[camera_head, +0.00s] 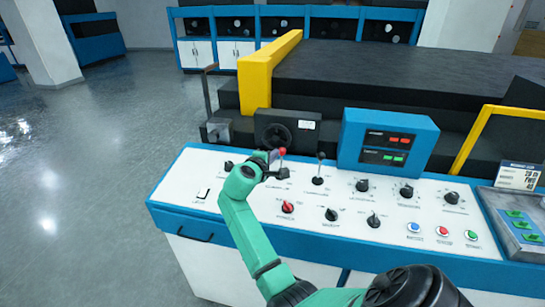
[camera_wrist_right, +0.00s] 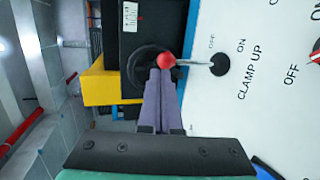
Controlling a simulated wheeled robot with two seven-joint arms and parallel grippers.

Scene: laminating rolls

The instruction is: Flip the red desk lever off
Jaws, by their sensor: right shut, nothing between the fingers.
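The red-knobbed lever (camera_head: 282,151) stands on the white top of the control desk. In the right wrist view its red ball (camera_wrist_right: 166,60) sits on a thin metal stem rising from a black round base (camera_wrist_right: 219,64), beside the labels OFF, ON and CLAMP UP. My right gripper (camera_head: 273,157) is at the lever. In the wrist view its purple fingers (camera_wrist_right: 160,74) are together and empty, with their tips right at the ball. I cannot tell whether they touch it. My left gripper is not in view.
A black-knobbed lever (camera_head: 320,157) stands just right of the red one. A red rotary knob (camera_head: 288,207) and several black knobs are nearby. A blue display box (camera_head: 388,118) stands behind, right. A black handwheel unit (camera_head: 287,132) is behind the lever.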

